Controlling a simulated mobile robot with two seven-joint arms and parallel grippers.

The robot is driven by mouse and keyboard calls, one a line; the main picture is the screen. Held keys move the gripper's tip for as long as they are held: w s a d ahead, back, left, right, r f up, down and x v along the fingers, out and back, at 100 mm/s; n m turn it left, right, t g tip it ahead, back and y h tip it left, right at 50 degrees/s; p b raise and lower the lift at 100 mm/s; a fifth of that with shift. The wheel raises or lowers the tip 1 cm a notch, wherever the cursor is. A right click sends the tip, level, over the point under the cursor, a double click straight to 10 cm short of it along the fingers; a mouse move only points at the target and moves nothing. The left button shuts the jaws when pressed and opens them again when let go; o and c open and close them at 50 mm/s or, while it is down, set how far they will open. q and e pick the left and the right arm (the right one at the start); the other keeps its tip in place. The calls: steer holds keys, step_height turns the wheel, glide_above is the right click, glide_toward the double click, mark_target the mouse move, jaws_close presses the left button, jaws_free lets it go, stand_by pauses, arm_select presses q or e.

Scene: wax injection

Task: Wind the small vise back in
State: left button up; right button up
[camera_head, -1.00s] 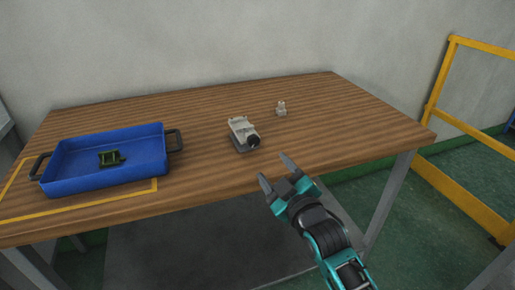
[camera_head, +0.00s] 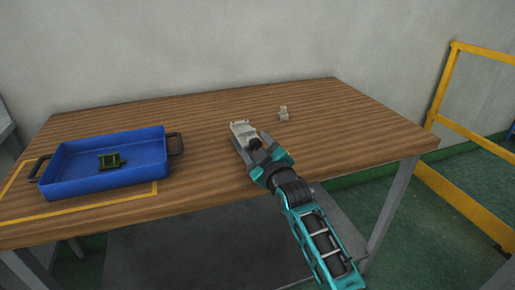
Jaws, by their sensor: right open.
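The small vise (camera_head: 242,130) is a light grey block on the wooden table, near the middle. Its dark round knob (camera_head: 255,144) faces the front edge and is partly hidden by my gripper. My right gripper (camera_head: 252,147) is at the knob end of the vise, with its open fingers on either side of the knob. Whether the fingers touch the knob cannot be told. My left gripper is not in view.
A yellow railing (camera_head: 455,120) stands at the right.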

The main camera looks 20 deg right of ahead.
steer(key=shift+c, duration=0.3)
steer(key=c, duration=1)
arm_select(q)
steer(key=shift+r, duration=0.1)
